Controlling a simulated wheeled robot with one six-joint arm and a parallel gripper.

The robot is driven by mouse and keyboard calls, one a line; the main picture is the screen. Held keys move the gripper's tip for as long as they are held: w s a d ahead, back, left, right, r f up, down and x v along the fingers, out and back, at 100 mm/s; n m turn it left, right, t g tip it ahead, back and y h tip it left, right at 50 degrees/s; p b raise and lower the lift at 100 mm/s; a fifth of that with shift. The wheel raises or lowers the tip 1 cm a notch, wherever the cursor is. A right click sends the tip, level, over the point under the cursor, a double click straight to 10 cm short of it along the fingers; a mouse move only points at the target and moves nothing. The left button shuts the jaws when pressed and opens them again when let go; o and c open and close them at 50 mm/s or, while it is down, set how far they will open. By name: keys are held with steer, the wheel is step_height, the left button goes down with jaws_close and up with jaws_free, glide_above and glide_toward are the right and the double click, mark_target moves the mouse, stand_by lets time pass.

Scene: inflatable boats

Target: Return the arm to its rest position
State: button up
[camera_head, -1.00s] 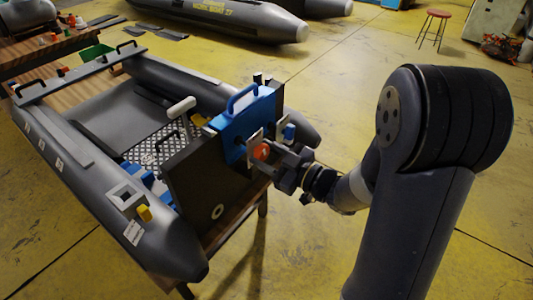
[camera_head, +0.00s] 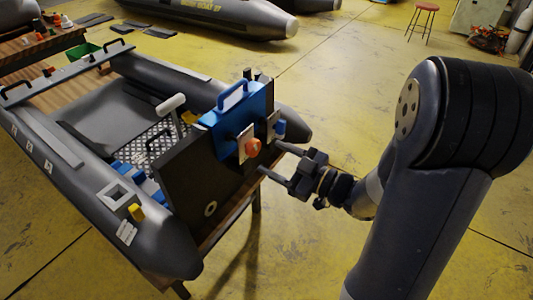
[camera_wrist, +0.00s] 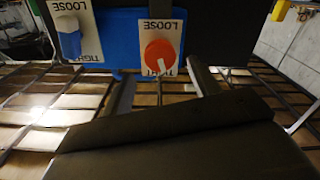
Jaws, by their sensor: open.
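My gripper (camera_head: 272,161) is open and empty, just right of the boat's transom in the head view. Its two fingers (camera_wrist: 163,92) show apart in the wrist view, below the orange-red knob. The orange-red knob (camera_head: 253,147) sits on a white plate on the blue bracket (camera_head: 238,120); the fingers are clear of it. In the wrist view the knob (camera_wrist: 160,55) has a white pointer line aimed down towards the word TIGHT. A blue knob (camera_wrist: 70,43) sits on a like plate to the left. My arm reaches in from the right.
The grey inflatable boat (camera_head: 165,240) rests on a wooden stand, its dark transom board (camera_head: 190,185) nearest my gripper. A red stool (camera_head: 426,8) and more boats (camera_head: 215,20) stand far back. The yellow floor (camera_head: 350,100) behind my arm is open.

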mark_target(256, 149)
steer(key=shift+v, duration=1.15)
steer(key=x, duration=0.8)
steer(key=shift+a, duration=0.1)
steer(key=shift+f+n+b, duration=0.15)
steer(key=shift+n+b, duration=0.15)
steer(key=shift+n, duration=0.3)
steer(key=shift+r, duration=0.2)
